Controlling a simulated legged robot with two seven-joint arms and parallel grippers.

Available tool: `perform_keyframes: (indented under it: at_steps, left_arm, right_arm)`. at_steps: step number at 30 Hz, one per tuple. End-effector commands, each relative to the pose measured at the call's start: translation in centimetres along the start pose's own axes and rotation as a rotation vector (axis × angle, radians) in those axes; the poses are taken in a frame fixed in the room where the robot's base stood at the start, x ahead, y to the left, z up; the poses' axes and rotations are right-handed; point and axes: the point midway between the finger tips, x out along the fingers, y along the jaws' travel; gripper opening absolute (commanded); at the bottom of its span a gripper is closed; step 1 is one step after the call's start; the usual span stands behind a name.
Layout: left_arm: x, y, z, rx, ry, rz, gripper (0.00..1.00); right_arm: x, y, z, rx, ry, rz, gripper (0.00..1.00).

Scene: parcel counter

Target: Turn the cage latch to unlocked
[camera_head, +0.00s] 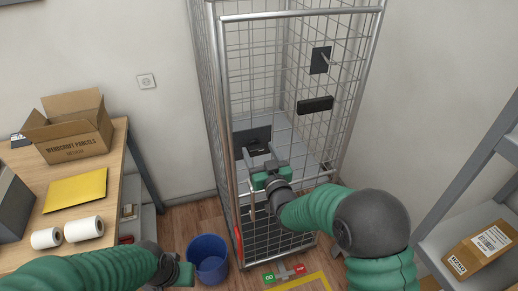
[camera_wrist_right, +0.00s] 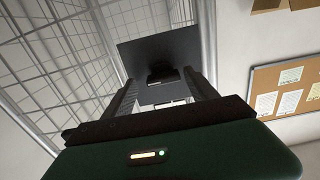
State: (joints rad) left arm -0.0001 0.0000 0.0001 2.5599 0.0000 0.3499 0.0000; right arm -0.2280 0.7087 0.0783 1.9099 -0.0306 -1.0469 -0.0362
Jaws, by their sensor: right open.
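The wire roll cage (camera_head: 224,90) stands upright against the wall. A dark plate with a small grey lever (camera_head: 320,60) is on its mesh at the upper right; I cannot tell if this is the latch or how it is set. Another dark plate (camera_head: 251,140) lies just beyond my right gripper (camera_head: 262,163), which is open at the cage front. In the right wrist view a dark plate (camera_wrist_right: 150,52) with a black block lies beyond the open fingers (camera_wrist_right: 160,95); contact is unclear. My left gripper (camera_head: 172,268) is low at the left, its jaws unclear.
A black bar (camera_head: 315,105) is on the cage mesh. A blue bin (camera_head: 208,258) stands left of the cage. A table (camera_head: 122,150) with an open carton (camera_head: 72,128) is left; a grey shelf (camera_head: 480,232) is right.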

Motion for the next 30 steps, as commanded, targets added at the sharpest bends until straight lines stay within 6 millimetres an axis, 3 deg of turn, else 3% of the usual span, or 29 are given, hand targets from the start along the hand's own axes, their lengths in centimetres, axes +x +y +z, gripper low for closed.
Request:
perform_keyframes:
  at_steps: [9,23,30]
  left_arm:
    - [-0.06,0.0,0.0,0.0,0.0,0.0,0.36]
    - [-0.06,0.0,0.0,0.0,0.0,0.0,0.36]
    - [0.19,-0.01,0.06,0.0,0.0,0.0,0.36]
  right_arm:
    - [0.53,-0.08,0.09,0.0,-0.001,-0.001,0.65]
    - [0.47,-0.12,0.04,0.0,0.0,-0.001,0.05]
    - [0.46,-0.03,0.1,0.018,0.0,0.001,0.04]
